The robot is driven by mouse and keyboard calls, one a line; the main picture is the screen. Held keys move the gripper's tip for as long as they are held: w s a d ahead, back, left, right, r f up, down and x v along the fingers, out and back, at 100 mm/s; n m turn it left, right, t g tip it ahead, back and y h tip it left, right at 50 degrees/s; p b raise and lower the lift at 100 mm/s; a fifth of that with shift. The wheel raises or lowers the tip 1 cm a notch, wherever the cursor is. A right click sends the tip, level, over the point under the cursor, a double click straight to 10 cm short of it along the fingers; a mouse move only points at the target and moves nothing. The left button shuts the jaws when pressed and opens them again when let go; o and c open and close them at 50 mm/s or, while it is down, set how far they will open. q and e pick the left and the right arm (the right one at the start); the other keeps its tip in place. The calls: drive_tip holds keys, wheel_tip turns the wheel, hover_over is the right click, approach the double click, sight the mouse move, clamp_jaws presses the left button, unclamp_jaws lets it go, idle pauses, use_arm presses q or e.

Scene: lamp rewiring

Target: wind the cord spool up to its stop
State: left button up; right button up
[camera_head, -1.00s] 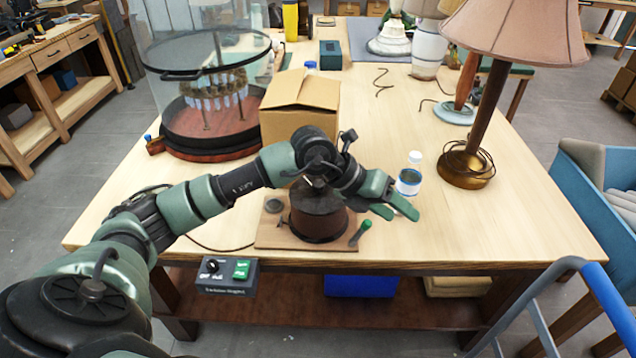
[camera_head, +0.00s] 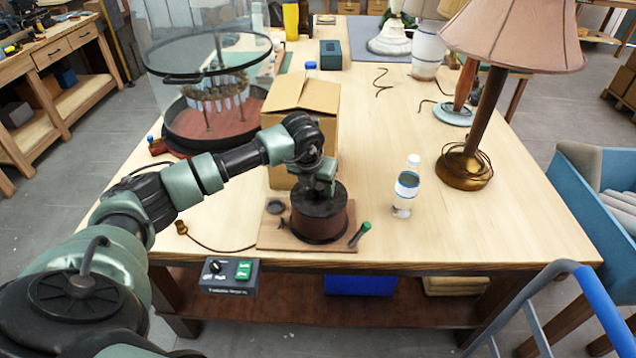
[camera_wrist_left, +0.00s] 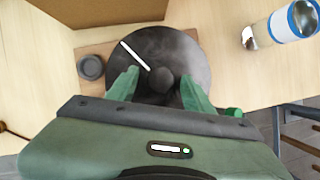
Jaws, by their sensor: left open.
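The cord spool (camera_head: 318,220) is a dark brown drum standing upright on a wooden board (camera_head: 275,240) near the table's front edge. In the left wrist view the spool's dark round top (camera_wrist_left: 185,45) carries a white line and a central knob (camera_wrist_left: 162,79). My left gripper (camera_head: 318,190) points down over the spool. Its green fingers (camera_wrist_left: 160,85) are open, one on each side of the knob, with a gap visible around it. Whether the fingertips are level with the knob is unclear. My right gripper is out of view.
A green-tipped tool (camera_head: 360,234) lies at the board's right edge. A clear bottle (camera_head: 405,190) stands to the right, and a cardboard box (camera_head: 300,95) is close behind my gripper. A lamp (camera_head: 465,165) stands farther right. The table's front right is clear.

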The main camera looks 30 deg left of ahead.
use_arm(q)
drive_tip(key=shift+f, duration=0.15)
clamp_jaws()
idle(1.4)
